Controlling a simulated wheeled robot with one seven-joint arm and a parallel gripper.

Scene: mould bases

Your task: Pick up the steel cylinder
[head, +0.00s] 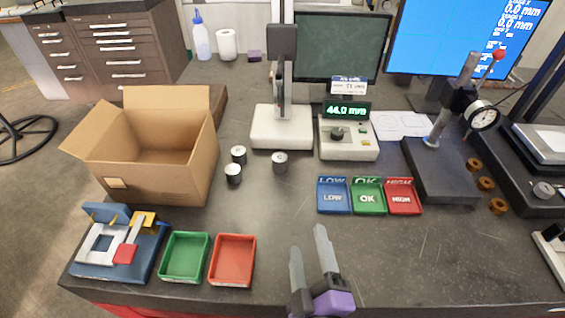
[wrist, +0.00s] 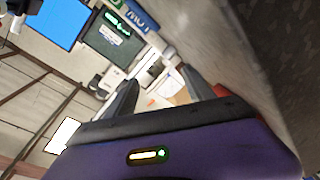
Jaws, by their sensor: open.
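Three short dark cylinders with light metallic tops stand upright on the dark table, right of the cardboard box in the head view. One cylinder (head: 238,155) is at the back, a second cylinder (head: 233,175) is just in front of it, and a third cylinder (head: 280,162) stands apart to the right. I cannot tell which is steel. My gripper (head: 307,252) is at the front middle of the table, fingers apart and empty, well in front of the cylinders. The wrist view also shows the open fingers (wrist: 162,92), with no cylinder between them.
The open cardboard box (head: 155,180) stands left. Green (head: 184,257) and red (head: 232,260) trays lie front left. A white-based instrument (head: 282,128) stands behind the cylinders. Blue, green and red bins (head: 368,197) sit right of centre. The table between gripper and cylinders is clear.

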